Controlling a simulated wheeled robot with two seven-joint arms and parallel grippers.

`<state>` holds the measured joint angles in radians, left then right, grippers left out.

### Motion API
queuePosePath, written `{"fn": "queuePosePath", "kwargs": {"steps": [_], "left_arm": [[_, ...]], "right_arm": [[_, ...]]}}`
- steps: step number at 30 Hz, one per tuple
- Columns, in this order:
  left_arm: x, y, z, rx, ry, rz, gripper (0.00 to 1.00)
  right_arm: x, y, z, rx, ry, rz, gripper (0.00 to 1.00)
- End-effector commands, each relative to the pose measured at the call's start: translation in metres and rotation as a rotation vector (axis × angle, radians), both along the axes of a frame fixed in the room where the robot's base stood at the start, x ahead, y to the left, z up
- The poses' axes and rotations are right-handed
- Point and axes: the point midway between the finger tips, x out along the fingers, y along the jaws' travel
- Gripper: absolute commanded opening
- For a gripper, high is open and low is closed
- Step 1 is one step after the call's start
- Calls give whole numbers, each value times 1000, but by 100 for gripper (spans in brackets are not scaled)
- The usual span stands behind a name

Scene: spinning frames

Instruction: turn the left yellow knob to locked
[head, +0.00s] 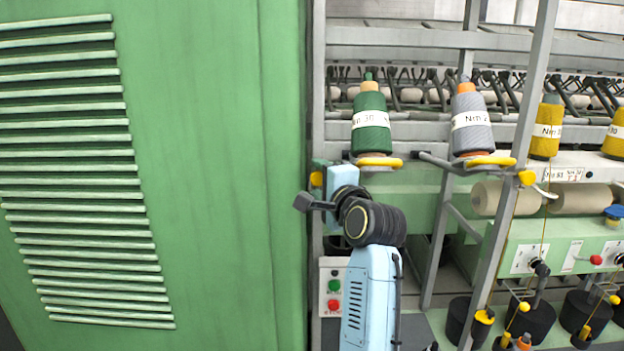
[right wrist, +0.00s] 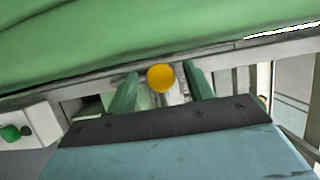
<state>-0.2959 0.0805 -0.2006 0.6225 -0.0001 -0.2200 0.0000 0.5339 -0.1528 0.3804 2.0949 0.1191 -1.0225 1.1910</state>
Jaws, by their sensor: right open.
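The left yellow knob (head: 316,179) is on the grey post beside the big green panel in the head view. In the right wrist view the round yellow knob (right wrist: 161,78) shows between the two green fingers. My right gripper (head: 321,172) is at this knob, with its fingers open to either side of it. The fingers (right wrist: 160,72) look apart from the knob, though exact contact is hard to tell. Another yellow knob (head: 527,178) is on the slanted post to the right. My left gripper is not in view.
A green cabinet panel (head: 215,150) fills the left. A button box (head: 334,290) with green and red buttons is below the gripper. A green yarn cone (head: 371,120) and a grey one (head: 470,118) stand on yellow-edged holders close to my right arm.

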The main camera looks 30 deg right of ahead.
Motion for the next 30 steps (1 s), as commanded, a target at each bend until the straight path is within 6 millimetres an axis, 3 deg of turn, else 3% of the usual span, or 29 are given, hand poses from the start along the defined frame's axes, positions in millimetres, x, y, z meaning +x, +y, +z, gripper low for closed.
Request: {"fn": "queuePosePath", "kwargs": {"steps": [7,17,30], "left_arm": [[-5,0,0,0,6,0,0],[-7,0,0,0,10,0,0],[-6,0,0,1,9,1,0]], "right_arm": [[0,0,0,0,0,0,51],[0,0,0,0,1,0,8],[0,0,1,-92,57,0,8]]}}
